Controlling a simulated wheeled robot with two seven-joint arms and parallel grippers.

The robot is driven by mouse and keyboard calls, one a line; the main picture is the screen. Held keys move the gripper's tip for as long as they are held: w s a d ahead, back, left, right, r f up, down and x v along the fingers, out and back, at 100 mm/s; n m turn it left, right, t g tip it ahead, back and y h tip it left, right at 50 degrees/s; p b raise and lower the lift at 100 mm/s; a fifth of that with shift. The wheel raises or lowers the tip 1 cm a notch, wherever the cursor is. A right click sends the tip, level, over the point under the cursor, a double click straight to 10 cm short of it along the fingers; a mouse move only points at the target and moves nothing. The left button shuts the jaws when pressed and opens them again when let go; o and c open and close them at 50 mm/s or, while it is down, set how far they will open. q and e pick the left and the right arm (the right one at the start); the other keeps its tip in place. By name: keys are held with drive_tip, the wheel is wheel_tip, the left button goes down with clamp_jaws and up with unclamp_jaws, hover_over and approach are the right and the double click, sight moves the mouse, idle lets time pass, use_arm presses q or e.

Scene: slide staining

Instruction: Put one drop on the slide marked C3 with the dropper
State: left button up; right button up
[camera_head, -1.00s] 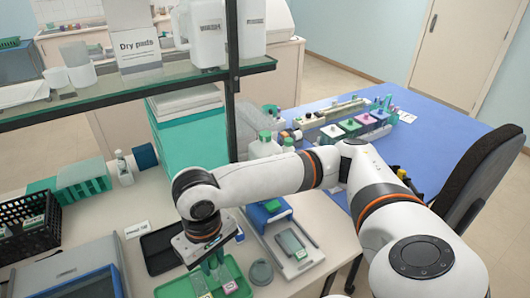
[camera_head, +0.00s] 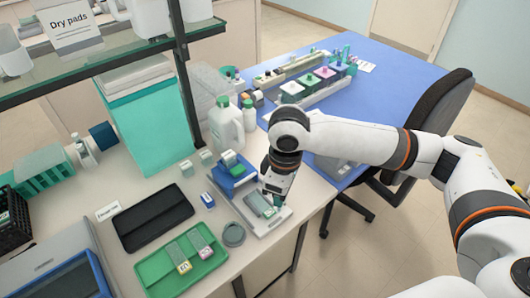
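My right gripper (camera_head: 277,194) points down over the right side of a pale device (camera_head: 262,228) with a blue block (camera_head: 233,175) and a grey-green plate (camera_head: 258,204). Its fingers are small and partly hidden, and I cannot tell whether they hold anything. I cannot make out a dropper. My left gripper is out of view.
White bottles (camera_head: 226,127) stand behind the device. A glass shelf (camera_head: 130,44) overhangs the back left. A blue table (camera_head: 385,92) adjoins.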

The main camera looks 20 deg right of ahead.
use_arm(q)
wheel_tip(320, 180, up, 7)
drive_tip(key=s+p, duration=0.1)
drive_tip(key=p, duration=0.6)
use_arm(e)
drive_tip(key=w+a+r+n, duration=0.1)
drive_tip(key=w+n, duration=0.3)
drive_tip(key=n, duration=0.7)
drive_tip(key=w+a+n, duration=0.2)
drive_tip(key=w+n, duration=0.3)
drive_tip(key=n, duration=0.5)
use_arm(q)
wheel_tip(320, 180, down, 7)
drive_tip(key=b, duration=0.7)
drive_tip(key=shift+b, duration=0.3)
use_arm(e)
drive_tip(key=shift+n, duration=0.3)
wheel_tip(320, 180, down, 6)
drive_tip(key=shift+s+d+r, duration=0.1)
drive_tip(key=shift+s+r, duration=0.05)
drive_tip(key=shift+f, duration=0.45)
use_arm(q)
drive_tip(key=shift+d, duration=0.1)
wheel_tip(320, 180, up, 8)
drive_tip(key=p, duration=0.7)
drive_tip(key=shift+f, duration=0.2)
use_arm(e)
wheel_tip(320, 180, up, 7)
